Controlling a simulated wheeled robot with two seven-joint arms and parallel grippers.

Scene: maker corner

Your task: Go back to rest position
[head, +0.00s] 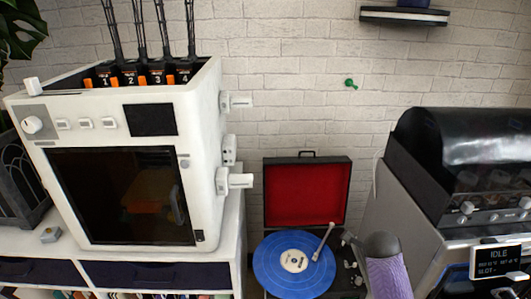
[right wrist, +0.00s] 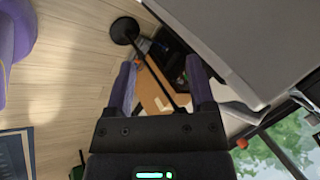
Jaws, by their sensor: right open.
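My right gripper (right wrist: 161,80) shows in the right wrist view with its two purple fingers spread apart. It is open, and no object is held between the fingers. Beyond the fingers I see floor, a thin dark pole and a tan panel. A large grey surface lies close by the right finger; whether they touch I cannot tell. In the head view a purple and grey part of my own arm rises at the bottom, right of the turntable. My left gripper is in neither view.
In the head view a white machine (head: 212,170) with numbered slots stands on a white cabinet at left. A turntable with a blue record (head: 275,275) and open red lid (head: 305,190) is in the middle. A grey machine (head: 400,200) with an IDLE display (head: 500,258) stands at right.

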